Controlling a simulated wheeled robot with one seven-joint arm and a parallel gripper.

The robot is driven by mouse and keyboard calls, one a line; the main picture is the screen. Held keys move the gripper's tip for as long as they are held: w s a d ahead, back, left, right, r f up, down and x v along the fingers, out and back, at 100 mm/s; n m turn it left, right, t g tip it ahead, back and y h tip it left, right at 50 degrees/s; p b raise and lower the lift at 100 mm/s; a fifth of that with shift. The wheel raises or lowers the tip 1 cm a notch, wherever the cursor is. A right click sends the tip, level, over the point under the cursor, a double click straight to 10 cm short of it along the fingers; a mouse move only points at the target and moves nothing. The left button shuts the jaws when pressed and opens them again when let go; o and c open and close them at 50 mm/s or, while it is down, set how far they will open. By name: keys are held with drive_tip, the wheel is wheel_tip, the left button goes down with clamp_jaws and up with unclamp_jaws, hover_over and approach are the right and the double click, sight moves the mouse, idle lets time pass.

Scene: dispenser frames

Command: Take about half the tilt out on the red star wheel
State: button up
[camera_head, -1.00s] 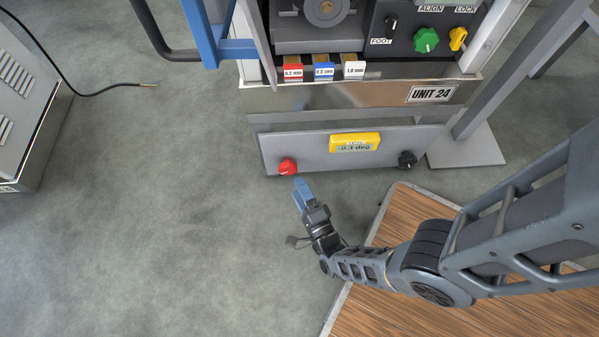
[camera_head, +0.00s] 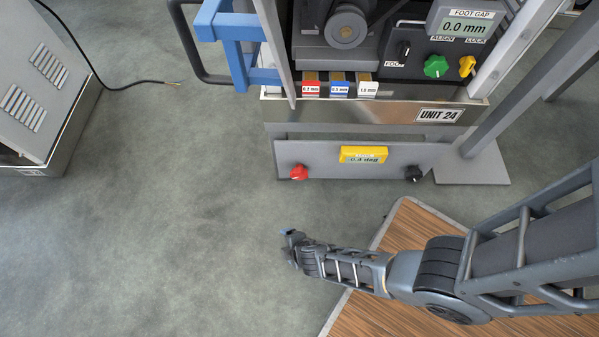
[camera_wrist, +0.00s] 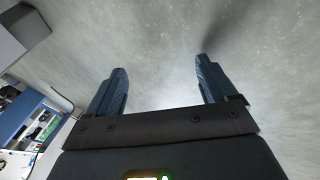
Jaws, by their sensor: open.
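The red star wheel (camera_head: 298,172) is at the lower left of the grey front panel (camera_head: 320,158) under the unit. A yellow level display (camera_head: 364,155) sits on the same panel; its small digits look like 0.4 deg, and the sign is not clear. My gripper (camera_head: 286,236) is in front of and below the red wheel in the head view, clear of it. In the wrist view my gripper (camera_wrist: 161,68) has its two blue fingers wide apart with only floor between them. The red wheel is not seen in the wrist view.
A black knob (camera_head: 413,173) is at the panel's right end. Above are a green knob (camera_head: 436,66), a yellow knob (camera_head: 467,66) and a FOOT GAP display (camera_head: 467,27) reading 0.0 mm. A cable (camera_head: 130,82) lies on the floor at left. Floor left of my gripper is clear.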

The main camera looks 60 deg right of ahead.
sight(299, 177)
drive_tip(key=d+r+n+h, duration=0.1)
drive_tip(key=d+n, duration=0.1)
drive_tip(key=w+d+r+n+h, duration=0.1)
drive_tip(key=d+n+h, duration=0.1)
drive_tip(key=n, duration=0.1)
drive_tip(key=d+r+n+h, duration=0.2)
drive_tip(key=d, duration=0.1)
drive_tip(key=shift+w+n, duration=0.15)
drive_tip(key=shift+n, duration=0.25)
drive_tip(key=w+d+r+n+t+h, duration=0.25)
drive_tip(key=d+r+n+h, duration=0.3)
drive_tip(key=r, duration=0.35)
drive_tip(key=shift+n+g+y, duration=0.25)
drive_tip(key=shift+n+g, duration=0.1)
drive_tip(key=b+x, duration=0.1)
drive_tip(key=x, duration=0.2)
drive_tip(key=b+x, duration=0.1)
drive_tip(key=x, duration=0.3)
drive_tip(key=shift+w+f+b, duration=0.15)
drive_tip(key=shift+w+b, duration=0.15)
drive_tip(key=shift+w, duration=0.15)
drive_tip(key=c, duration=1)
drive_tip(key=shift+m+t+b, duration=0.3)
drive_tip(key=shift+m+t, duration=0.1)
drive_tip(key=shift+m, duration=0.2)
drive_tip(key=o, duration=1)
